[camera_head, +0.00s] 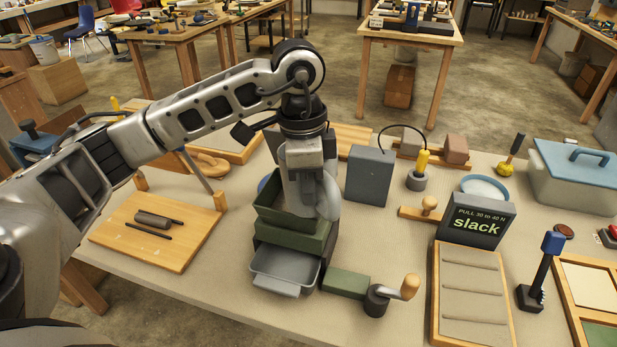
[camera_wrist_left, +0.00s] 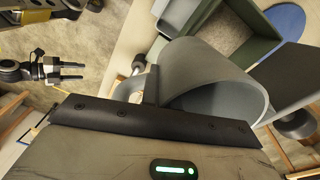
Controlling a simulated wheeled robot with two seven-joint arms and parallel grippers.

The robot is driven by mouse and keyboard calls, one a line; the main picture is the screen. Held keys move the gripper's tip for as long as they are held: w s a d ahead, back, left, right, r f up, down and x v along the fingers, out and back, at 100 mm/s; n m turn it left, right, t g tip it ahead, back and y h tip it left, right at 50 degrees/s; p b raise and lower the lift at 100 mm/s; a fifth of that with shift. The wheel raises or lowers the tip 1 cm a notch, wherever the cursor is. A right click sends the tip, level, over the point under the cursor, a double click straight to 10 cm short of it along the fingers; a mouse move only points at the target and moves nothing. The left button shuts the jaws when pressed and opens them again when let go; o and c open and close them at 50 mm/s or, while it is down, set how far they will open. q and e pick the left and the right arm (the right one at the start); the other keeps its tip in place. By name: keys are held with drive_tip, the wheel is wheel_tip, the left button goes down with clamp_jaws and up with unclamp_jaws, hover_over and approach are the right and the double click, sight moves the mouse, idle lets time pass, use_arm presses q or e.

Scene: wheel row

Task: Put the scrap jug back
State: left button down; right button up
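The grey scrap jug (camera_wrist_left: 215,75) fills the middle of the left wrist view, its round mouth in sight. In the head view the jug (camera_head: 328,200) is partly hidden behind my left gripper (camera_head: 303,190), beside the green hopper. In the left wrist view, a dark finger of my left gripper (camera_wrist_left: 151,88) is at the jug's handle (camera_wrist_left: 130,88), and the gripper looks shut on it. Whether the jug touches the machine below is hidden. My right gripper (camera_wrist_left: 68,71) shows only in the left wrist view, fingers apart and empty.
The green machine (camera_head: 290,238) has a grey tray (camera_head: 285,268) in front and a crank (camera_head: 380,297) at right. A blue disc (camera_head: 264,184) lies behind. A dark grey box (camera_head: 370,176), a "slack" sign (camera_head: 478,221) and a ribbed board (camera_head: 472,290) stand to the right.

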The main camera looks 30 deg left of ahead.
use_arm(q)
drive_tip(key=shift+w+a+f+t+y, duration=0.15)
drive_tip(key=shift+a+f+t+y, duration=0.1)
drive_tip(key=shift+f+t+y, duration=0.3)
drive_tip(key=shift+r, duration=0.1)
